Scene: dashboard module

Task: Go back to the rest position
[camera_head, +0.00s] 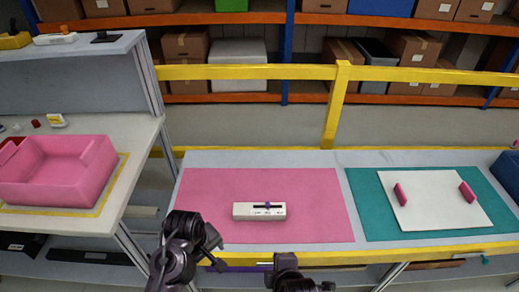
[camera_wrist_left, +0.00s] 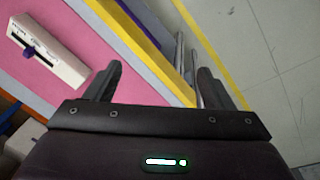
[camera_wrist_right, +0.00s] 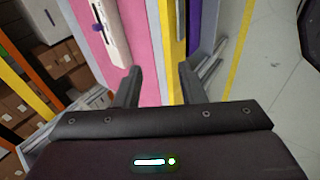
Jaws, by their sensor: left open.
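A white slider module (camera_head: 259,211) with a dark slot and a purple slider knob lies on the pink mat (camera_head: 310,190) in the head view. It also shows at the upper left of the left wrist view (camera_wrist_left: 48,56) and of the right wrist view (camera_wrist_right: 110,32). My left gripper (camera_head: 218,255) is open and empty, in front of the table's near edge, left of and nearer than the module. My right gripper (camera_wrist_right: 160,85) has its two fingers apart with nothing between them. In the head view, my right arm shows low in the middle, its fingers unclear.
A teal mat (camera_head: 362,203) holds a white board (camera_head: 435,213) with two pink handles. A pink bin (camera_head: 60,185) stands on the left side table. A yellow rail (camera_head: 240,72) runs behind the table, with box shelves beyond. A dark blue bin (camera_head: 508,172) is at far right.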

